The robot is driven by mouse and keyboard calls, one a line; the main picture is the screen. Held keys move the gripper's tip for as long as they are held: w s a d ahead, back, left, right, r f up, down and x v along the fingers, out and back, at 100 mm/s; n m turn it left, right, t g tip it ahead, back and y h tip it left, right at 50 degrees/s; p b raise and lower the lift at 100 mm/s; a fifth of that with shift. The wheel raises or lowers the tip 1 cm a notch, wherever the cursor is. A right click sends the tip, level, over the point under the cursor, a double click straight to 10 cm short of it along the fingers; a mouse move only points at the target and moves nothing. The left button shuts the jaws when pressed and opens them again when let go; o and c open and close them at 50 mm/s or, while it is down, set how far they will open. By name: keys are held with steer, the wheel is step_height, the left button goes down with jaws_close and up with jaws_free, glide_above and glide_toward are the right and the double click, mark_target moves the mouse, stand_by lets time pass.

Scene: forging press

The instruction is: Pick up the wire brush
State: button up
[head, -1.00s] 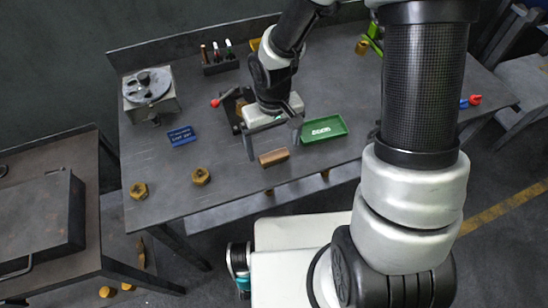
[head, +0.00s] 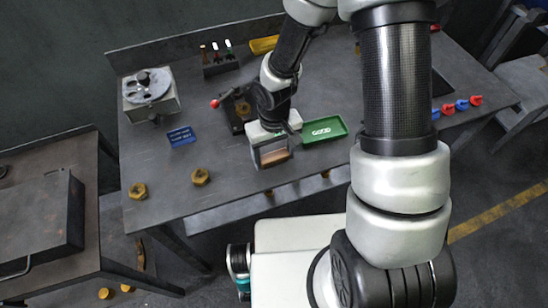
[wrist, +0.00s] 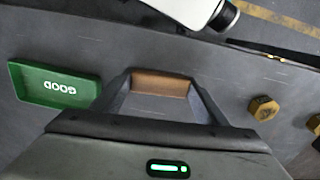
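The wire brush shows as a small brown wooden block (head: 274,155) near the front edge of the grey workbench (head: 230,192); no bristles are visible. My gripper (head: 273,161) is lowered over it, with one finger at each end of the block. In the wrist view the block (wrist: 160,84) fills most of the gap between the fingertips of my widely spread gripper (wrist: 160,88). The fingers look open around it; whether they touch its ends is hard to tell. The hand partly hides the block in the head view.
A green tray marked GOOD (head: 323,130) lies close to the right of my gripper. A fixture with a red knob (head: 238,107) stands behind it. Two brass hex parts (head: 201,176) (head: 138,190) and a blue tray (head: 181,136) lie to the left. The bench front edge is close.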

mark_target(274, 156)
steer(key=shift+c, duration=0.5)
steer(key=shift+r, duration=0.35)
step_height(274, 156, up, 9)
steer(key=shift+r+p, duration=0.2)
steer(key=shift+p, duration=0.5)
steer(key=o, duration=0.4)
steer(key=shift+c, duration=1.2)
steer(key=w+a, duration=0.2)
steer(key=w, duration=0.4)
steer(key=w+a+p, duration=0.1)
steer(key=w+a, duration=0.2)
steer(key=w, duration=0.2)
steer(key=w+a, duration=0.3)
steer(key=w, duration=0.3)
steer(key=shift+w+a+f+p, duration=0.1)
steer(key=shift+w+f+p, duration=0.2)
steer(key=shift+f, duration=0.1)
steer(key=shift+w+f, duration=0.1)
steer(key=shift+f, duration=0.05)
steer(key=shift+f+b, duration=1)
steer(key=shift+f, duration=0.8)
